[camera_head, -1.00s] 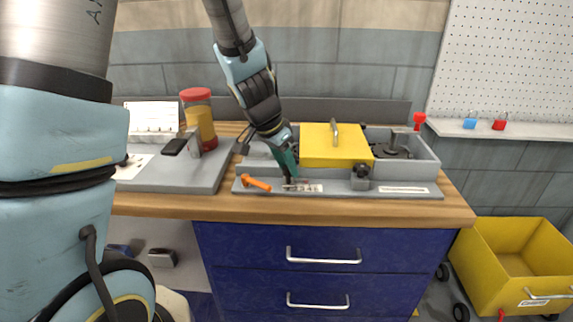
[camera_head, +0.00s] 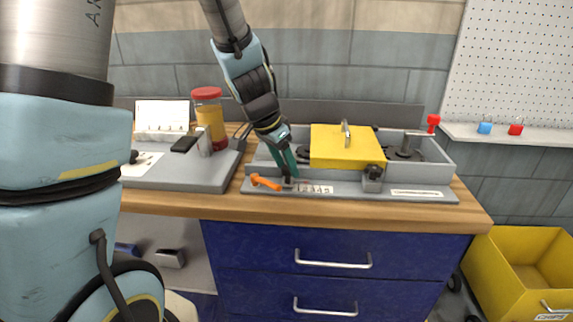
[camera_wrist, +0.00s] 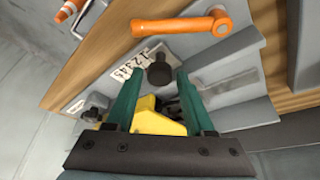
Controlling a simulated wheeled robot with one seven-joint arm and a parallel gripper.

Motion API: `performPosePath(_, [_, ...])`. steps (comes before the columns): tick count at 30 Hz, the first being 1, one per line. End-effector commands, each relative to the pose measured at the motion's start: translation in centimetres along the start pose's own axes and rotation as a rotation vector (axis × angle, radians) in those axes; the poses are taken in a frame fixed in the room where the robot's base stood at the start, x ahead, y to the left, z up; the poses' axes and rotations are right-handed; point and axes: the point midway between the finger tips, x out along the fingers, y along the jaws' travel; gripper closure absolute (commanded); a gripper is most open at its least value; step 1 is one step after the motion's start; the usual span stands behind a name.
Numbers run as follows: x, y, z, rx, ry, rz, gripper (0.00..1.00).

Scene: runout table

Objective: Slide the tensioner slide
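The tensioner slide shows as a dark knob (camera_wrist: 158,72) on the grey front rail, between the orange lever (camera_wrist: 180,22) and the number plate (camera_wrist: 139,62). In the head view, the orange lever (camera_head: 266,183) is just left of my gripper and the number plate (camera_head: 316,189) just right. My gripper (camera_wrist: 158,76) is open, its two green fingers on either side of the knob with a visible gap; contact cannot be told. In the head view, my gripper (camera_head: 288,177) points down at the rail and mostly hides the knob.
A yellow cover (camera_head: 340,148) with a handle sits on the grey housing. A second dark knob (camera_head: 372,174) stands in front of it. A jar with a red lid (camera_head: 208,115) stands left of my arm. The wooden table edge (camera_head: 350,218) runs along the front.

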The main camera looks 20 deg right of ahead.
Motion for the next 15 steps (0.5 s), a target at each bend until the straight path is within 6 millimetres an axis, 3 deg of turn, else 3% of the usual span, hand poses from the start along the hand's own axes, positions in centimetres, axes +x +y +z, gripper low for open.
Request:
performPosePath(4, [0.0, 0.0, 0.0, 0.0, 0.0, 0.001, 0.31])
performPosePath(11, [-0.1, 0.0, 0.0, 0.001, 0.0, 0.001, 0.31])
performPosePath(15, [-1.2, 0.0, -0.1, 0.003, 0.003, 0.0, 0.31])
